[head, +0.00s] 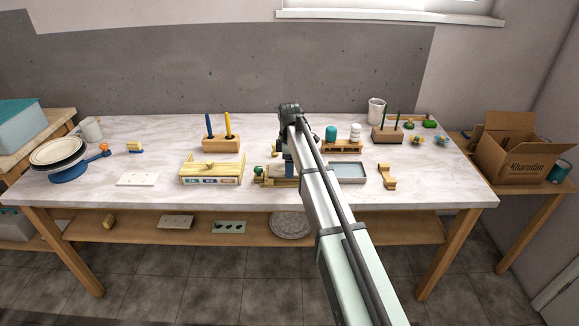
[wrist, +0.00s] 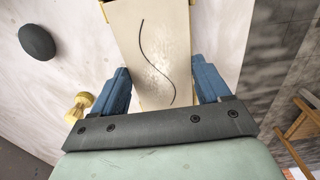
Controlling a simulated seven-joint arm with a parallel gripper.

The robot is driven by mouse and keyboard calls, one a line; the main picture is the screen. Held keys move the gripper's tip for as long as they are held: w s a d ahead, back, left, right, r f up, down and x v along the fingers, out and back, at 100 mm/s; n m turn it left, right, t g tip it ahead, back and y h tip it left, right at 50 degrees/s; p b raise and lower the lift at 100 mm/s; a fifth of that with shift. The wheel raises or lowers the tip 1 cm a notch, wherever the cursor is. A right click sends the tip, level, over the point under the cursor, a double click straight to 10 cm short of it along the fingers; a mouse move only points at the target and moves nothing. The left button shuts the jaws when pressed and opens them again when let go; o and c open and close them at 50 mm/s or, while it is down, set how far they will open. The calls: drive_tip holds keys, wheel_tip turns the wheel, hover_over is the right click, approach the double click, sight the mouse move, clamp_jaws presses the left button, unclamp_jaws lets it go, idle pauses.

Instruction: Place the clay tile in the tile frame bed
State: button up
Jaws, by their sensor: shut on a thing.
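The clay tile (wrist: 152,45) is a cream slab with a dark wavy line, seen in the wrist view between my gripper's blue fingers. My gripper (wrist: 161,88) is shut on the tile by its two long sides. Thin yellow edges, probably of the tile frame bed (wrist: 103,10), show beside the tile's far end. In the head view a low wooden piece, apparently the frame bed (head: 273,182), lies under my gripper (head: 287,172), largely hidden by my arm. I cannot tell whether the tile rests in the bed or is held above it.
A wooden box with a yellow top (head: 211,171) stands left of my gripper. A grey-blue tray (head: 348,173) and a wooden tool (head: 388,177) lie to the right. A wooden holder (head: 221,144) stands behind. A pale slab (head: 138,180) lies farther left with clear table around it.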

drive_tip(key=shift+f, duration=0.35)
drive_tip(key=shift+f, duration=0.1)
drive_tip(key=o, duration=1.2)
drive_tip(key=shift+c, duration=0.2)
wheel_tip(320, 180, up, 12)
